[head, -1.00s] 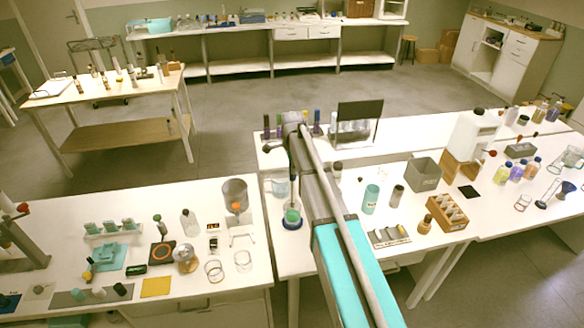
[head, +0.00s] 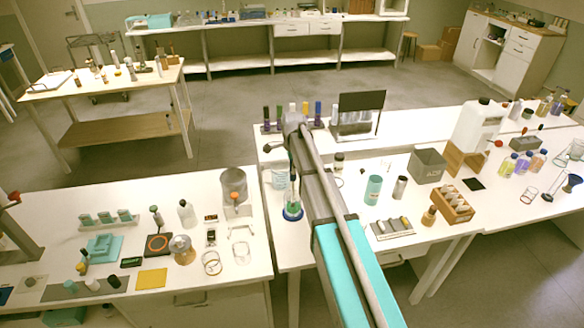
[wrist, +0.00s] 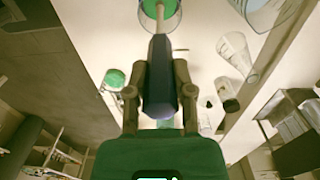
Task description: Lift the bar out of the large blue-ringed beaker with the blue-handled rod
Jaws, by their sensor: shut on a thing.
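The large blue-ringed beaker (head: 292,215) stands on the middle table in the head view, with green liquid in it. Part of it shows at the top edge of the wrist view (wrist: 178,14). My gripper (wrist: 158,95) is shut on the dark blue handle (wrist: 159,70) of the rod, handle between both fingers. The rod's pale shaft (wrist: 160,38) runs from the handle toward the beaker's green contents. In the head view my arm covers most of the gripper, above the beaker. I cannot make out the bar or whether the rod touches it.
A teal cylinder (head: 373,189), a grey box (head: 427,166) and a wooden bottle rack (head: 452,206) stand right of my arm. A dark-panelled stand (head: 361,101) is behind. A conical flask (wrist: 236,52) is near the beaker.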

